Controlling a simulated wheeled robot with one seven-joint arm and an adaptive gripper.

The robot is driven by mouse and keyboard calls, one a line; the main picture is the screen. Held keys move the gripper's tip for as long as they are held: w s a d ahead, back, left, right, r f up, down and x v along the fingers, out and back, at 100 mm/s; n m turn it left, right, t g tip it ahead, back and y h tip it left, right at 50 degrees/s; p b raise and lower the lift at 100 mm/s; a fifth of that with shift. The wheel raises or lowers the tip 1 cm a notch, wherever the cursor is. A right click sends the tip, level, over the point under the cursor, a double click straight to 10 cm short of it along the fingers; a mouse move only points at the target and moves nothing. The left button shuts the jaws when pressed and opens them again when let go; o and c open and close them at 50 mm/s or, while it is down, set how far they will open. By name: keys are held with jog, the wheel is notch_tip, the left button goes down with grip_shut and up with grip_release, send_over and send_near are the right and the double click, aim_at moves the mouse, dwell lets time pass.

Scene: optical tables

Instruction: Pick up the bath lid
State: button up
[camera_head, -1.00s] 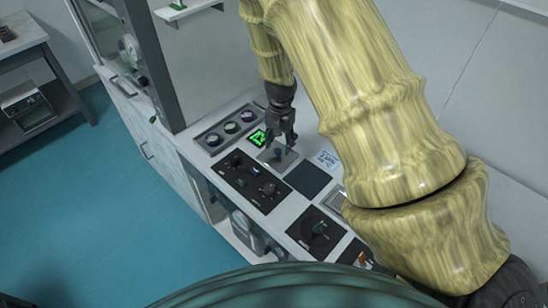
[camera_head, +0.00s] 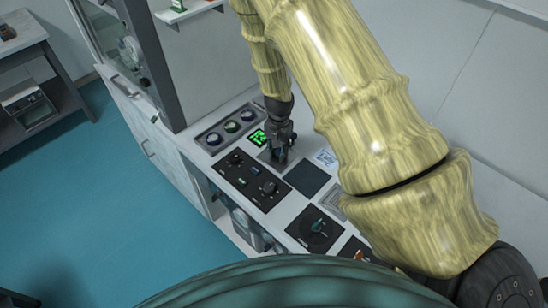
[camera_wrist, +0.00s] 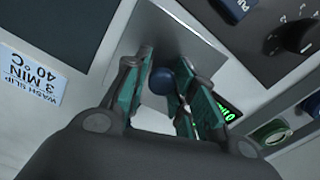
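The bath lid is a square grey metal plate (camera_wrist: 190,38) with a round dark blue knob (camera_wrist: 162,81). In the head view the plate (camera_head: 266,160) shows in part on the bench top, with my gripper (camera_head: 278,158) directly over it. In the wrist view my gripper (camera_wrist: 162,75) has its green-padded fingers drawn in on both sides of the knob, and it looks shut on it. The plate looks level with the bench; whether it is raised at all I cannot tell. The fingers hide part of the plate.
A lit green display (camera_head: 257,137) sits close behind my gripper. A black knob panel (camera_head: 250,180) lies to the left front, a dark square plate (camera_head: 307,178) to the right, and a "wash slip" label (camera_head: 326,158) beside it. A grey post (camera_head: 150,60) stands behind left.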

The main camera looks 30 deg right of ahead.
grip_shut()
jog(key=shift+r, duration=0.15)
